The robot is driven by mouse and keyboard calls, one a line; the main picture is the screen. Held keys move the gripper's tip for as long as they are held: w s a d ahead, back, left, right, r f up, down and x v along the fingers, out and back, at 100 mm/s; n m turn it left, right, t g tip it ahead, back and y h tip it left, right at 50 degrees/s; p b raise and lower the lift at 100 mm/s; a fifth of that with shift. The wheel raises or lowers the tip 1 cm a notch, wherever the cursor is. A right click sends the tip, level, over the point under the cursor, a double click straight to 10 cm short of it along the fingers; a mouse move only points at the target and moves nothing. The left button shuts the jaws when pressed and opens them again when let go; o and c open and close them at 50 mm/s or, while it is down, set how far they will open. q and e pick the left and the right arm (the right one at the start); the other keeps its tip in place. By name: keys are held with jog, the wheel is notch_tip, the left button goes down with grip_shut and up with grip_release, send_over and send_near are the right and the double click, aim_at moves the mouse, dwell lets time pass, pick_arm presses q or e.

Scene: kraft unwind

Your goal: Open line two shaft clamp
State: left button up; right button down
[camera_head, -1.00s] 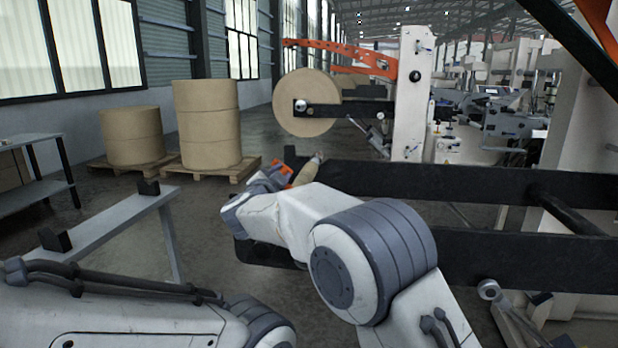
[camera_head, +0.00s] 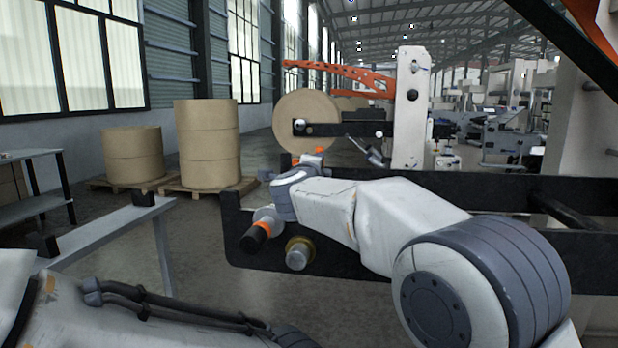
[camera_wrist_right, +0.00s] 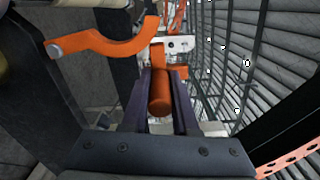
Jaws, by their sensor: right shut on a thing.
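In the right wrist view an orange cylindrical clamp handle (camera_wrist_right: 161,95) sits between the two dark fingers of my right gripper (camera_wrist_right: 165,100), which is shut on it. A curved orange clamp piece (camera_wrist_right: 105,40) arches beside the handle at upper left, over a dark plate. In the head view, orange parts (camera_head: 312,156) show just beyond my right wrist, which hides most of the clamp and the right gripper. My left arm crosses the lower left of the head view; its gripper is out of view.
A black stand arm (camera_head: 340,262) with a brass-collared shaft end (camera_head: 299,252) lies below my right arm. A mounted paper roll (camera_head: 320,115) stands behind. Stacked kraft rolls (camera_head: 207,150) sit on pallets at left, near a grey rail (camera_head: 105,232). Floor between is clear.

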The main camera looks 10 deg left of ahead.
jog(key=shift+d+f+m+b, duration=0.35)
jog(key=shift+d+m+b, duration=0.2)
jog(key=shift+d+b, duration=0.1)
jog(key=shift+d+f+m+b, duration=0.3)
jog(key=shift+d+m+b, duration=0.25)
jog(key=shift+b, duration=0.1)
jog(key=c, duration=0.7)
grip_release()
jog(key=s+b, duration=0.1)
jog(key=s, duration=0.9)
jog(key=shift+s+b, duration=0.25)
jog(key=shift+b, duration=0.1)
